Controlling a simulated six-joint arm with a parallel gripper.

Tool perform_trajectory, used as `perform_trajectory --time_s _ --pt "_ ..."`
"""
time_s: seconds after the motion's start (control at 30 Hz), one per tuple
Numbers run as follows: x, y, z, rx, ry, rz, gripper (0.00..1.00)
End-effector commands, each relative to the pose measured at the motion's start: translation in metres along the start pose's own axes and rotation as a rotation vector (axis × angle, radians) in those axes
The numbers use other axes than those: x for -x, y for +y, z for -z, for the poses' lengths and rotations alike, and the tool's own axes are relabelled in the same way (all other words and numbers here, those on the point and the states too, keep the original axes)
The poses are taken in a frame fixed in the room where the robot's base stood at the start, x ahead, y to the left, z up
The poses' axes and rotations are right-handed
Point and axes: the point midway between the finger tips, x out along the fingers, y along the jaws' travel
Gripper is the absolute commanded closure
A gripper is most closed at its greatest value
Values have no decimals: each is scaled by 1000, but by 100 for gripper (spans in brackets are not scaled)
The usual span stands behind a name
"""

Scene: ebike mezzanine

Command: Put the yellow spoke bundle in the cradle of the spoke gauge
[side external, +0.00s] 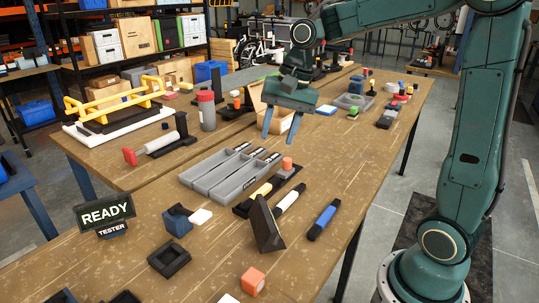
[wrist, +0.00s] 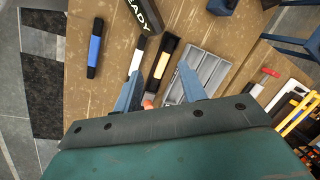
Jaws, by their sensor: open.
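The yellow spoke bundle (side external: 262,190), yellow with dark ends, shows beside the grey tray; it is also in the wrist view (wrist: 160,62). It appears to lie lengthwise in a long black cradle (side external: 241,210), which I take for the spoke gauge's, with an orange knob (side external: 287,163) at its far end. How deep it sits I cannot tell. My gripper (side external: 280,138) is open and empty, above the table and beyond the knob end, apart from the bundle. In the wrist view its fingers (wrist: 159,68) point toward the bundle; part of the knob end is hidden by my gripper body.
A white bundle (side external: 290,199) and a blue bundle (side external: 323,219) lie right of the cradle. A dark wedge-shaped stand (side external: 262,226) rises close to its near end. The grey compartment tray (side external: 190,180) is close on the left. Bare tabletop lies at the front right.

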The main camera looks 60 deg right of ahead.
Motion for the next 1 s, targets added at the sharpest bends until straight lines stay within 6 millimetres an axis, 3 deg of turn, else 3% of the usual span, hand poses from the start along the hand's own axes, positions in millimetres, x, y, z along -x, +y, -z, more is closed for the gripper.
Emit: perform_trajectory --time_s 0.2,0.5,0.8,1.0 --pt "21 17 -43 224 86 16 59" --pt "37 53 -91 526 204 16 59" --pt "39 98 -125 815 322 -6 59" --pt "35 120 -136 942 375 -24 59"
